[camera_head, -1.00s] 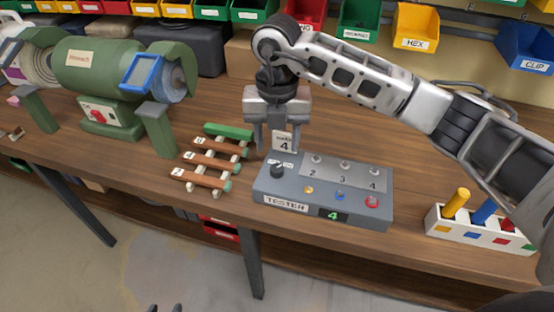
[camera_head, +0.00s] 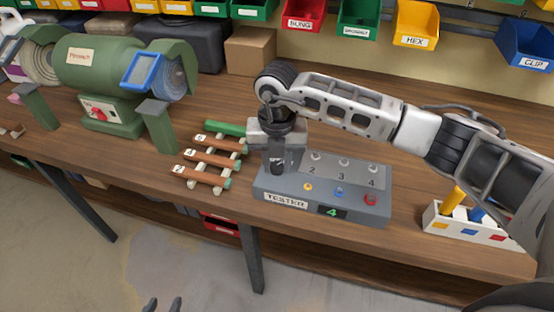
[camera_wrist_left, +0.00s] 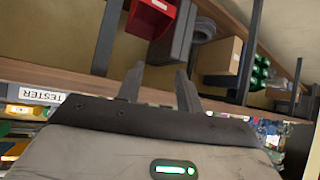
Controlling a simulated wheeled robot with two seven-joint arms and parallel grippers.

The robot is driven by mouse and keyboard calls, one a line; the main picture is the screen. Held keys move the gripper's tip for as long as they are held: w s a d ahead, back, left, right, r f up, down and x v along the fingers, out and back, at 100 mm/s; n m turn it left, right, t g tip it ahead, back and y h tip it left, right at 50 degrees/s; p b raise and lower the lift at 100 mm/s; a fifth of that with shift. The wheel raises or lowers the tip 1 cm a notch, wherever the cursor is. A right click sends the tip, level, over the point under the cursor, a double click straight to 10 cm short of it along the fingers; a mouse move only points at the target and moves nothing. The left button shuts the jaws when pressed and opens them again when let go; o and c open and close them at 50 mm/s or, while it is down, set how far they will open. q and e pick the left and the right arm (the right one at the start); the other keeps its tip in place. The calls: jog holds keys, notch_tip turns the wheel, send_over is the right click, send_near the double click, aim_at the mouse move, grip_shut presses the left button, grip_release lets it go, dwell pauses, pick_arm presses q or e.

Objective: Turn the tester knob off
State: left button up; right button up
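The grey tester (camera_head: 322,193) stands on the bench near its front edge, with a small display (camera_head: 333,212) showing a lit green 4. Its dark knob (camera_head: 277,168) is at the left end of the top face, partly hidden by my right gripper. My right gripper (camera_head: 278,163) points down over the knob, with its fingers on either side of it. Whether the fingers touch the knob cannot be seen. My left gripper (camera_head: 163,304) is low at the bottom edge, away from the bench; the left wrist view shows its fingers (camera_wrist_left: 159,82) apart and empty.
A rack of brown rods (camera_head: 208,162) lies close left of the tester. A green grinder (camera_head: 110,75) stands further left. A white holder with coloured pegs (camera_head: 470,232) is to the right, below my right arm. Coloured bins (camera_head: 415,27) line the back.

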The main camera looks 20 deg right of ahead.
pick_arm(q)
jog(key=shift+f, duration=0.2)
pick_arm(e)
jog(key=shift+f+n+b, duration=0.1)
jog(key=shift+n+b, duration=0.65)
jog(key=shift+n, duration=0.05)
jog(key=shift+d+n+b, duration=0.1)
jog(key=shift+n+b, duration=0.9)
jog(key=shift+n, duration=0.2)
jog(key=n+b, duration=0.2)
jog(key=shift+w+n, duration=0.1)
jog(key=shift+n, duration=0.2)
jog(key=n+b, duration=0.2)
jog(key=n, duration=0.1)
jog(key=shift+d+n+b, duration=0.1)
jog(key=shift+n+b, duration=0.3)
jog(key=shift+n, duration=0.5)
pick_arm(q)
jog(key=f, duration=0.1)
jog(key=d+f, duration=0.1)
jog(key=f, duration=0.1)
jog(key=shift+w+d+f+n+t+h+b, duration=0.1)
jog(key=shift+w+d+n+t+h+b, duration=0.2)
jog(key=shift+d+h+b, duration=0.1)
pick_arm(e)
jog(key=shift+r+n, duration=0.2)
jog(key=shift+n, duration=0.1)
